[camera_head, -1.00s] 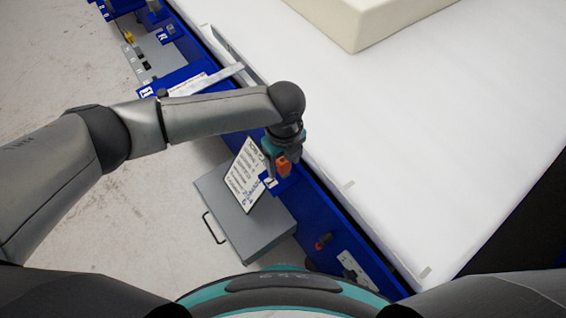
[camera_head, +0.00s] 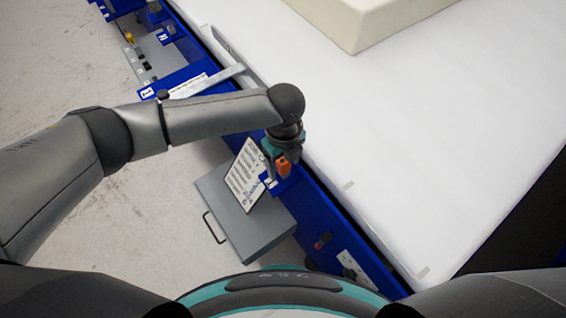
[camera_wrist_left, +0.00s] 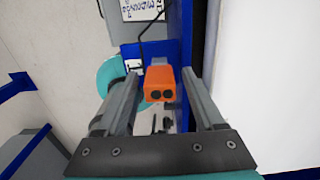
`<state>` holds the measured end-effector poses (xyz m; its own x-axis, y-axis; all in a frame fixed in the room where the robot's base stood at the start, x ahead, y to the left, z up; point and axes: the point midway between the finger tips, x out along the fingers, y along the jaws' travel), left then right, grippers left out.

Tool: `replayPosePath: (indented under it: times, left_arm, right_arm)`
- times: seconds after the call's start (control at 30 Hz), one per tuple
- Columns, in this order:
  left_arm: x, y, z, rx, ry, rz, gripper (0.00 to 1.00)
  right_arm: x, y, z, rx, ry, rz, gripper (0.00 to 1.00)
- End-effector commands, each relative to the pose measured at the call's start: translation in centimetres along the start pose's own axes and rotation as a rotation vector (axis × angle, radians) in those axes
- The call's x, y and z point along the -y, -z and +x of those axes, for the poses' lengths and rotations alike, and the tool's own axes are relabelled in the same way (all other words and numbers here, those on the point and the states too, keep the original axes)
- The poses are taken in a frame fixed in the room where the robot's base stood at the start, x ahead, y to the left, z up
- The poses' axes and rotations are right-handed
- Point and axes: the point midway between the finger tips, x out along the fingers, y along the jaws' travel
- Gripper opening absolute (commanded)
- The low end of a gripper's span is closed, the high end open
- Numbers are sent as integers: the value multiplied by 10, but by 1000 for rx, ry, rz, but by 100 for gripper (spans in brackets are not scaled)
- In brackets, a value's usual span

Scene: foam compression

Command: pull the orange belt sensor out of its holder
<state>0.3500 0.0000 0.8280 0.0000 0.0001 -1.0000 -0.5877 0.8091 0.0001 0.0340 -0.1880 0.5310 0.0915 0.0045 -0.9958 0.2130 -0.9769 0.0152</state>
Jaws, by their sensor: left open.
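The orange belt sensor (camera_head: 284,168) sits at the blue holder (camera_head: 281,187) on the side of the blue machine frame. It also shows in the left wrist view (camera_wrist_left: 159,84) as an orange block with two dark round lenses. My left gripper (camera_head: 277,165) is at the sensor, its fingers reaching down on either side of it. In the left wrist view the left gripper (camera_wrist_left: 160,97) is open, with the sensor between its fingers and gaps showing beside it. Much of the holder is hidden under the sensor and gripper. My right gripper is not in view.
A white belt (camera_head: 420,130) runs along the blue frame (camera_head: 335,215), with a cream foam block (camera_head: 365,25) at its far end. A handwritten sheet (camera_head: 244,174) stands by a grey box (camera_head: 245,225) below the holder.

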Motion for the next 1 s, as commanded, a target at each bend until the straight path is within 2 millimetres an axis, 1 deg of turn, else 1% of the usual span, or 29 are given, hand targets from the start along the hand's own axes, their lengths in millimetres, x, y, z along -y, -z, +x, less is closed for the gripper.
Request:
replayPosePath:
  times: [0.27, 0.5, 1.0]
  left_arm:
    - [0, 0, -1, 0, 0, -1, 70]
    - [0, 0, 0, 0, 0, 0, 70]
    - [0, 0, 0, 0, 0, 0, 14]
  right_arm:
    - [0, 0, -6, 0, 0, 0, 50]
    - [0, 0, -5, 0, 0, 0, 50]
    - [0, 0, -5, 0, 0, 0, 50]
